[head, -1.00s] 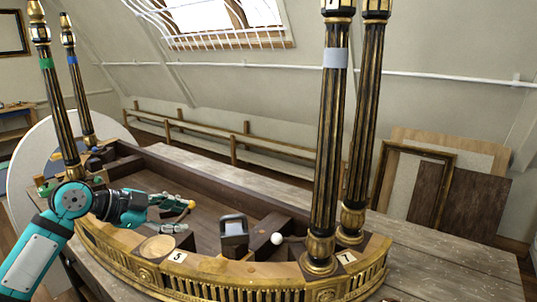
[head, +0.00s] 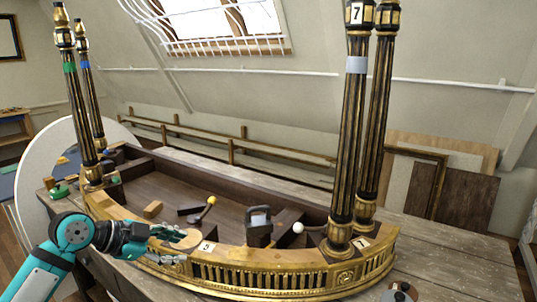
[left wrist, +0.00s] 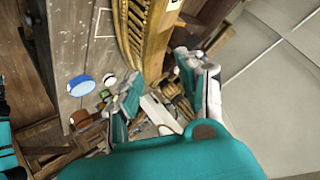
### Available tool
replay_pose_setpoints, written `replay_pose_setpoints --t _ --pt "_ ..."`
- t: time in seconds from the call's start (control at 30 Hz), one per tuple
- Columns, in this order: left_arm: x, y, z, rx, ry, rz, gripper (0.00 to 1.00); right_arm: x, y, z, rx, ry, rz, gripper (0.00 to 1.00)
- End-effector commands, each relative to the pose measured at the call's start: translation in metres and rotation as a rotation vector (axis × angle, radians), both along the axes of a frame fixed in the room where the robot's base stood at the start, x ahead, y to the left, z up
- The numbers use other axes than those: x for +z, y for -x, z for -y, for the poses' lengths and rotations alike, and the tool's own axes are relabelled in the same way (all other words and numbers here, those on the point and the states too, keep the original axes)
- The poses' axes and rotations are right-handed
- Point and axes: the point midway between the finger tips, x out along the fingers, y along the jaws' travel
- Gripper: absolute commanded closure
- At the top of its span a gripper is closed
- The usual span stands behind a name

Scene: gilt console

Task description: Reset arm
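My left gripper (head: 172,246) is at the front left rim of the gilt console (head: 260,272), low and beside a pale wooden disc (head: 188,238). In the left wrist view my left gripper (left wrist: 160,70) has its two teal-and-grey fingers apart, with nothing held between them. Whether a finger touches the rim cannot be told. My right gripper is not in view.
Inside the console's recess are a wooden block (head: 152,210), a yellow-knobbed piece (head: 211,201), a grey padlock-shaped block (head: 259,227) and a white ball (head: 298,228). Dark gilt columns (head: 352,140) stand at the right end, others (head: 78,110) at the left.

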Motion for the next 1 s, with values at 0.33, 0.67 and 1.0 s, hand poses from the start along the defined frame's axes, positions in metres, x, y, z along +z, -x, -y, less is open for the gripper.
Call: replay_pose_setpoints --t 0.33,0.67,1.0 --pt "-0.1 0.05 0.033 0.096 -0.031 -0.185 0.61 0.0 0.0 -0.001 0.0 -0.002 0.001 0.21" --pt "-0.229 0.192 0.058 0.506 -0.029 -0.508 0.61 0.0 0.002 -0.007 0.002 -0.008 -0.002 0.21" --pt "-0.258 0.289 0.032 0.909 -0.02 -0.671 0.61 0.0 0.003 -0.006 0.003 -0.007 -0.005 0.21"
